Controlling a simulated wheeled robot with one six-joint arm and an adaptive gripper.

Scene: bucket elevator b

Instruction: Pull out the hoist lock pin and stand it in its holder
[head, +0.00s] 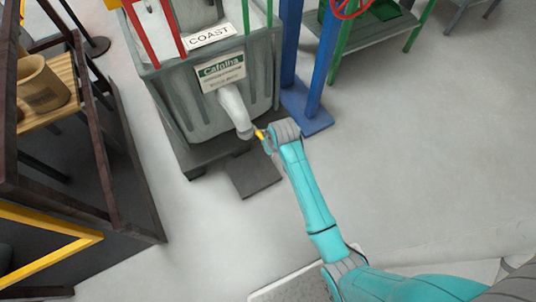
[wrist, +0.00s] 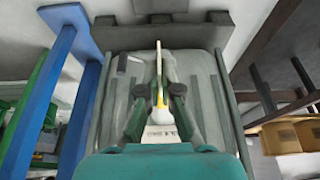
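In the head view a small yellow part (head: 260,135) shows at the end of my arm, beside the white spout (head: 234,108). My fingers are too small to make out there. I cannot identify the pin's holder in either view.
The grey bin (head: 176,100) with a COAST sign (head: 212,35) stands behind the spout. A blue post (head: 312,60) rises close to its right. A dark plate (head: 252,174) lies on the floor below. A dark brown frame (head: 100,130) stands left.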

